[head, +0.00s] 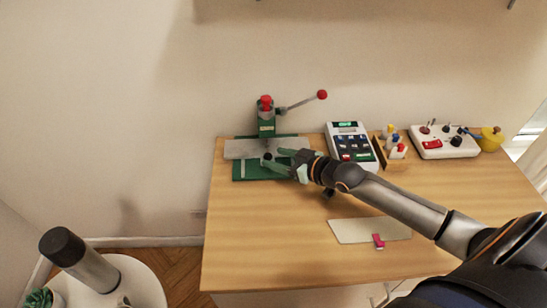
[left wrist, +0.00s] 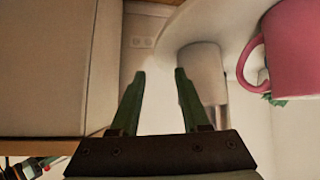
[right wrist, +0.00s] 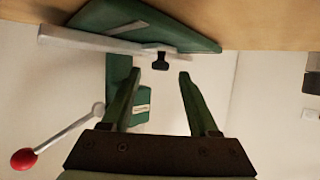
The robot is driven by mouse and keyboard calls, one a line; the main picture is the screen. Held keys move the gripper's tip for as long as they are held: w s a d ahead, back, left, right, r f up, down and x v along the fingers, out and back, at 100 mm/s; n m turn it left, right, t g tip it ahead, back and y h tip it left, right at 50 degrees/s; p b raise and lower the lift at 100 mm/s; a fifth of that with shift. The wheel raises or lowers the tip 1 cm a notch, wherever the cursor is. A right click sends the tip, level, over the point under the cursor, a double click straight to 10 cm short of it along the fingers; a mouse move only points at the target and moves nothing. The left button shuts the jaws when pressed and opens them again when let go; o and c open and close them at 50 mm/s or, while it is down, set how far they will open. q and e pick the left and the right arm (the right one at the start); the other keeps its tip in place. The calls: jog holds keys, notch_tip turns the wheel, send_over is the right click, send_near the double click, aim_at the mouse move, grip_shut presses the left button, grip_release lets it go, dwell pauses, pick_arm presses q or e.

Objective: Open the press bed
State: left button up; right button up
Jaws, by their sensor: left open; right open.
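The press (head: 267,127) is green with a red top and stands at the back left of the wooden table. Its grey flat bed (head: 240,149) lies across the green base (head: 245,170). A red-knobbed lever (head: 305,101) points up to the right. My right gripper (head: 275,158) is open at the bed's front edge. A small black handle (right wrist: 161,61) on the bed sits just beyond the gap between its fingertips in the right wrist view, and the gripper is not closed on it. My left gripper (left wrist: 160,74) is open and empty, seen only in the left wrist view.
A keypad device (head: 350,145), a wooden holder with bottles (head: 393,160) and a white control box (head: 444,142) stand right of the press. A pale mat (head: 350,231) lies in front. A white round table (head: 135,280) is at lower left; a pink mug (left wrist: 297,55) is near the left gripper.

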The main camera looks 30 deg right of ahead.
jog(key=shift+x, duration=0.95)
jog(key=shift+c, duration=0.3)
grip_shut()
dwell(0.5)
